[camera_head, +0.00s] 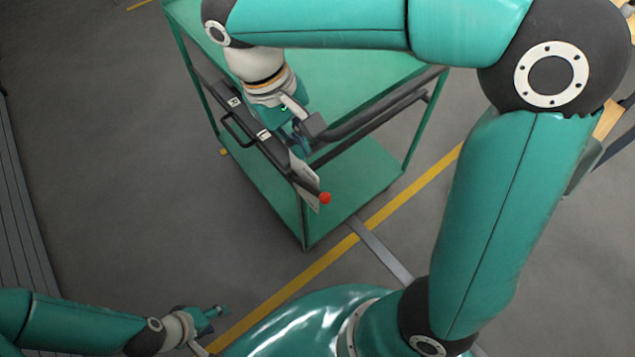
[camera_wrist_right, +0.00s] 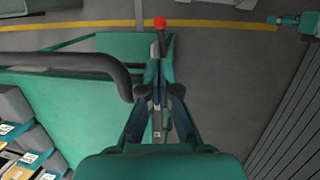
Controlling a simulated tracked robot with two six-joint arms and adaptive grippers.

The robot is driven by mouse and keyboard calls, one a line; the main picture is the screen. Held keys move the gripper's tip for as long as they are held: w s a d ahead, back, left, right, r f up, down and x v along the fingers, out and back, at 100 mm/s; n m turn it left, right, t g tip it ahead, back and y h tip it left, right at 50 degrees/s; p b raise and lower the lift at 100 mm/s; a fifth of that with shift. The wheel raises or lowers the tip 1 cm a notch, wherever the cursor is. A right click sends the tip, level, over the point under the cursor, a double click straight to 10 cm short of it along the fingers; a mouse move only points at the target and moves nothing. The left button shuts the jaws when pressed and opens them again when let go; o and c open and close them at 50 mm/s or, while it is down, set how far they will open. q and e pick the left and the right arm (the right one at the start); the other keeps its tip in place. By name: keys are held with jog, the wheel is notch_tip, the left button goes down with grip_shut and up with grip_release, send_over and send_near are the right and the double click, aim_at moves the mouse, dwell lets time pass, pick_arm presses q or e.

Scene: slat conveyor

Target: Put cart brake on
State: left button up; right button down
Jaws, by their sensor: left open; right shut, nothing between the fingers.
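The green cart (camera_head: 350,213) stands on the floor, with a dark push handle (camera_head: 375,113) on its near side; the handle also shows in the right wrist view (camera_wrist_right: 75,60). The brake lever's red knob (camera_head: 325,198) sticks out at the cart's near corner and also shows in the right wrist view (camera_wrist_right: 159,22). My right gripper (camera_head: 299,146) is shut and empty over the cart's corner, beside the handle and short of the knob. Its fingers (camera_wrist_right: 160,72) hide part of the lever. My left gripper (camera_head: 218,312) is open and empty, low at the left, away from the cart.
A dark bar with a small loop handle (camera_head: 238,130) runs along the cart's left side. A yellow floor line (camera_head: 300,282) passes by the cart's near corner. In the right wrist view, several labelled boxes (camera_wrist_right: 20,135) are at lower left. The floor left of the cart is clear.

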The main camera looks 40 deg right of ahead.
aim_at(322, 195)
jog(key=x, duration=1.4)
jog(key=shift+a, duration=0.1)
jog(key=shift+w+f, duration=0.1)
jog(key=shift+f, duration=0.05)
